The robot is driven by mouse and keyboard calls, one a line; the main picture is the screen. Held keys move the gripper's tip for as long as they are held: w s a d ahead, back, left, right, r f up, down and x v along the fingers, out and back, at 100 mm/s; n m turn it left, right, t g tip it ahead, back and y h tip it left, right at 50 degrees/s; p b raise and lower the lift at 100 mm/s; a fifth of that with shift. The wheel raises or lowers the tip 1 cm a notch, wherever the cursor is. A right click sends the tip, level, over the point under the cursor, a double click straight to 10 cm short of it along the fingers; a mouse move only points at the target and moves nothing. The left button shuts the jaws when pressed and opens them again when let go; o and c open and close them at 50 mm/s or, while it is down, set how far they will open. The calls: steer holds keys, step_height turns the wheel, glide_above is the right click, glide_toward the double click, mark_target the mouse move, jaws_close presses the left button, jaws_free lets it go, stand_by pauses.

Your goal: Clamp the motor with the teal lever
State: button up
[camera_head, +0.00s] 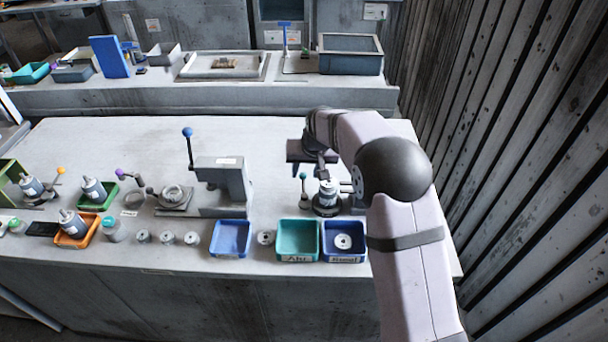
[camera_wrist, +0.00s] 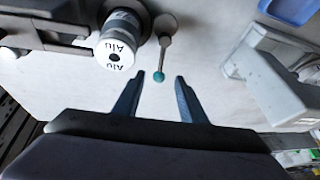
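The motor (camera_head: 327,192), a grey cylinder, stands upright in a dark round fixture at the right of the bench. In the wrist view the motor (camera_wrist: 118,45) shows "Alu" labels at the upper left. The teal lever (camera_head: 303,178) stands just left of the motor. In the wrist view its teal knob (camera_wrist: 158,77) ends a thin arm from a round pivot (camera_wrist: 166,23). My gripper (camera_wrist: 160,75) is open, with the knob appearing between its two fingertips. I cannot tell how far above or beyond them it is. In the head view my arm partly hides the gripper.
A teal bin (camera_head: 298,257) labelled Alu and a blue bin (camera_head: 343,258) holding a round part stand in front of the motor. A grey press (camera_head: 222,182) with a blue-knobbed lever stands left. More motors and bins fill the left bench.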

mark_target(303, 179)
steer(key=shift+p+x, duration=0.75)
steer(key=shift+x, duration=1.55)
steer(key=shift+c, duration=0.7)
jaws_close()
